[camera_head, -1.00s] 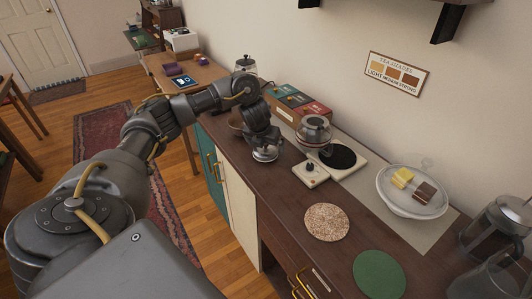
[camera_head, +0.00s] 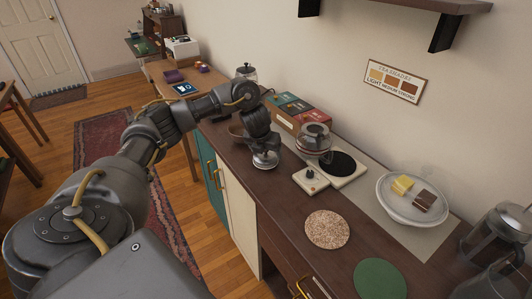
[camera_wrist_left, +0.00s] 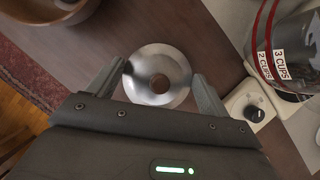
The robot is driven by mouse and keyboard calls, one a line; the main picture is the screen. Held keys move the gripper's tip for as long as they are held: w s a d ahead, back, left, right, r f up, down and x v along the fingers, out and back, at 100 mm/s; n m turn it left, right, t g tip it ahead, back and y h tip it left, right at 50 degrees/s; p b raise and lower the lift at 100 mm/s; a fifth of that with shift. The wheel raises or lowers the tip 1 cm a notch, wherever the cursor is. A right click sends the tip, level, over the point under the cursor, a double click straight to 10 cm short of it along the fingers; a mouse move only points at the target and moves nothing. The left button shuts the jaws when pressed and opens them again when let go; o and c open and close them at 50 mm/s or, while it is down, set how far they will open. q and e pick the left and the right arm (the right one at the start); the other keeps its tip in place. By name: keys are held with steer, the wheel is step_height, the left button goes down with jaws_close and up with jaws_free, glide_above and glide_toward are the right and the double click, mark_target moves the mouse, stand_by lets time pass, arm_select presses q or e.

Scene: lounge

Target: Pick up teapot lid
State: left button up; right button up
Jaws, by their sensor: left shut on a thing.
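The teapot lid (camera_head: 265,161) is a round, shiny silver disc with a dark centre, low over the brown counter. In the left wrist view the lid (camera_wrist_left: 152,62) lies between the two fingers of my left gripper (camera_wrist_left: 160,80). My left gripper (camera_head: 264,149) is shut on it from above. I cannot tell whether the lid touches the counter. A glass pot (camera_head: 313,140) stands to the right of the lid, near a black hot plate. The pot (camera_wrist_left: 283,55) also shows in the left wrist view, with red bands and cup marks. My right gripper is not in view.
A small white control box with a dark knob (camera_head: 310,180) sits just right of the lid. A brown bowl (camera_head: 236,131) is behind left, tea boxes (camera_head: 296,111) behind. Nearer are a speckled coaster (camera_head: 327,229), a green coaster (camera_head: 380,279) and a white plate (camera_head: 400,211).

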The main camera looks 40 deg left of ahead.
arm_select(q)
step_height(320, 180, up, 4)
steer(key=shift+a+f+p, duration=0.1)
steer(key=shift+f+p, duration=0.15)
steer(key=shift+p, duration=0.4)
steer(key=s+a+r+p, duration=0.1)
steer(key=s+r+p, duration=0.1)
steer(key=s+r, duration=0.35)
steer(key=s+r+p, duration=0.3)
steer(key=s, duration=0.6)
steer(key=s+d+n+g, duration=0.3)
steer(key=d+n, duration=0.9)
steer(key=n, duration=0.4)
steer(key=s+d+n+g+h, duration=0.1)
steer(key=s+d+n+g, duration=0.2)
steer(key=d+n, duration=1)
steer(key=n+g, duration=0.3)
steer(key=shift+f+n, duration=0.2)
steer(key=shift+n, duration=0.1)
